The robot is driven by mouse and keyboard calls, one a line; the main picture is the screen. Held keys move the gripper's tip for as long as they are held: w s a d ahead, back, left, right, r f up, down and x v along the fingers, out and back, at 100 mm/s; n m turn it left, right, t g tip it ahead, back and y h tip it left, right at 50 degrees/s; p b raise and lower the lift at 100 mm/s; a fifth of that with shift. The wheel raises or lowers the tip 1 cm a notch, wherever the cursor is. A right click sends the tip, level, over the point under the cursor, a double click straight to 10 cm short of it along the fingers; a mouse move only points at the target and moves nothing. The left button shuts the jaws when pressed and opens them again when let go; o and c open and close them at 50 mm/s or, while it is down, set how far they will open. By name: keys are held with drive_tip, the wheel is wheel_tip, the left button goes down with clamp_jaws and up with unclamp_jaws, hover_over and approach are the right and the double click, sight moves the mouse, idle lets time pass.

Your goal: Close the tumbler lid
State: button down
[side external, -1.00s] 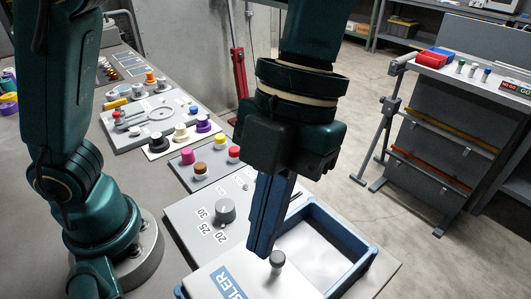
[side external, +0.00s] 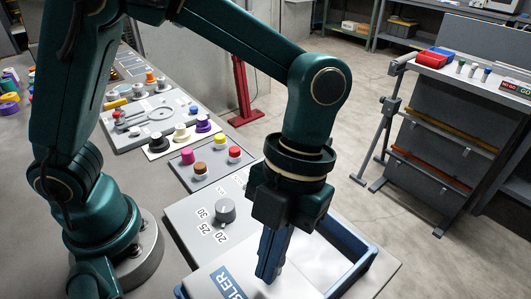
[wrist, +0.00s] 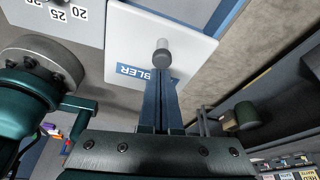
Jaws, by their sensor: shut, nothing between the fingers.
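The tumbler is a blue-walled box (side external: 352,243) set in a light grey panel. Its white lid (side external: 205,286), with a blue and white label ending in "BLER", covers the near part of the box; the far part is open. The lid also shows in the wrist view (wrist: 190,85). A grey knob (wrist: 162,52) stands on the lid; in the side view my fingers hide it. My gripper (side external: 267,278) is shut and empty, pointing down over the lid. In the wrist view the fingertips (wrist: 158,75) are close beside the knob; I cannot tell whether they touch it.
A grey dial (side external: 225,210) with printed numbers is on the panel left of the box. Behind it lies a small board (side external: 205,172) with coloured knobs. Farther back are more boards with pegs. Open floor and a grey stand (side external: 435,130) are to the right.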

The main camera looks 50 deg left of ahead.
drive_tip(key=shift+w, duration=0.1)
drive_tip(key=w, duration=0.8)
drive_tip(key=shift+w, duration=0.3)
idle(0.5)
drive_tip(key=shift+s+d, duration=0.25)
drive_tip(key=shift+s, duration=0.65)
drive_tip(key=shift+s+d, duration=0.2)
drive_tip(key=shift+s, duration=0.7)
wheel_tip(320, 180, up, 9)
hover_over(294, 274)
drive_tip(key=w+a, duration=0.1)
drive_tip(key=w, duration=0.4)
drive_tip(key=shift+s+a+r, duration=0.1)
drive_tip(key=shift+a+r, duration=0.05)
